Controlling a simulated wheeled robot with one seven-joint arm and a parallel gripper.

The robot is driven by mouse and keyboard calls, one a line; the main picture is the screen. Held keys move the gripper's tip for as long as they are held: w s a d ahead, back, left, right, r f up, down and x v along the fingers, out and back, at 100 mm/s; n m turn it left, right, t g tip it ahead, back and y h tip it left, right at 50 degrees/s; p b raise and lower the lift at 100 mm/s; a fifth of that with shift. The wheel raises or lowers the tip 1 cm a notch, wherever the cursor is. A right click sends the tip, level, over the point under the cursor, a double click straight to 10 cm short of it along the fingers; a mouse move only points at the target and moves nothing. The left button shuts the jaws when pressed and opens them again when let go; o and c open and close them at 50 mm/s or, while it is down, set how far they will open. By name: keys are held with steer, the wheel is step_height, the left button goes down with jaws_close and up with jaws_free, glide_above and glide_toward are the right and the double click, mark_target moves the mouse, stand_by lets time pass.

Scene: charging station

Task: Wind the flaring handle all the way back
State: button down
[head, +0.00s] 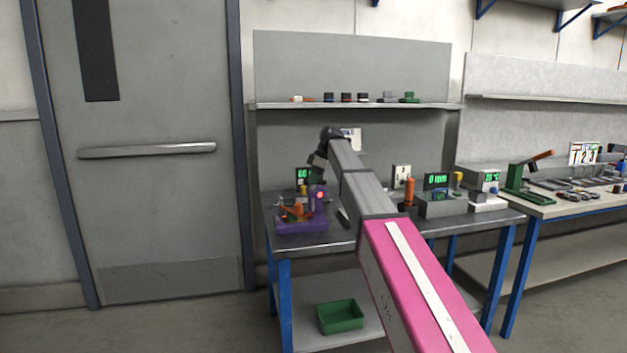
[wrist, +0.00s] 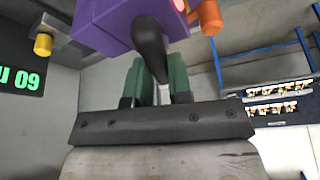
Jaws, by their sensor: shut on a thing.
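The flaring tool is a purple device (head: 302,225) at the left end of the grey workbench. Its purple body also fills the top of the wrist view (wrist: 108,22). A dark handle (wrist: 150,45) runs down from that body. My gripper (wrist: 157,74), with green fingers, is shut on the handle's lower end, one finger on each side. In the head view my wrist hangs just above the purple device, and the fingers are too small to make out. An orange knob (wrist: 207,18) and a glowing red light show beside the purple body.
A green digital display (head: 302,174) stands behind the device. An orange-handled tool (head: 409,191) and a grey gauge box (head: 440,206) stand farther right on the bench. A shelf with small parts (head: 350,105) hangs above. A green bin (head: 340,316) sits below.

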steer(key=c, duration=1)
jaws_free()
steer(key=shift+c, duration=0.2)
steer(key=v, duration=1)
steer(key=shift+r, duration=0.4)
steer(key=shift+d, duration=0.1)
